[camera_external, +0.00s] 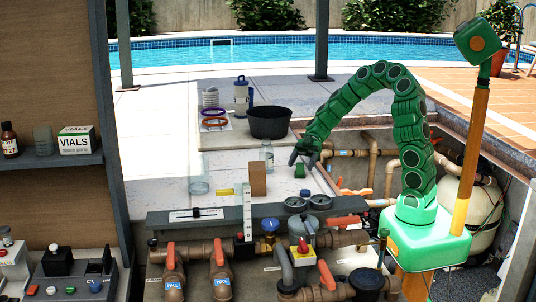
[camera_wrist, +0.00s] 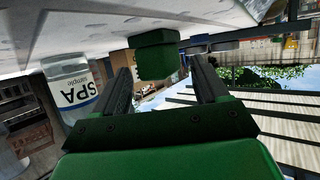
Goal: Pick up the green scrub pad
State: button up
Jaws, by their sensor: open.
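The green scrub pad (camera_external: 300,171) is a small green block on the pale worktop, just below my gripper (camera_external: 303,154) in the external view. In the wrist view the pad (camera_wrist: 157,54) shows as a dark green block between the tips of my gripper (camera_wrist: 160,72). The two dark fingers are apart, one on each side of it, with gaps visible. The wrist picture is tilted, with the worktop at the top. I cannot tell how far the fingertips reach past the pad.
A clear bottle (camera_external: 267,156) stands behind and left of the pad; a bottle labelled SPA (camera_wrist: 76,95) is close by in the wrist view. A brown block (camera_external: 257,180), a black pot (camera_external: 269,123) and a glass jar (camera_external: 199,187) share the worktop. Pipes and valves (camera_external: 218,272) run along the front.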

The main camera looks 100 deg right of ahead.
jog(key=c, duration=1.3)
jog(key=shift+r, duration=0.15)
jog(key=shift+r, duration=0.65)
jog(key=s+a+r, duration=0.1)
jog(key=s+r, duration=0.3)
jog(key=r, duration=0.3)
jog(key=shift+s+a+r, duration=0.2)
jog(key=shift+s+a, duration=0.1)
jog(key=shift+a, duration=0.1)
jog(key=s+a+r, duration=0.3)
jog(key=s+r, duration=0.1)
jog(key=s, duration=0.4)
jog(key=shift+s+a, duration=0.2)
jog(key=shift+a, duration=0.1)
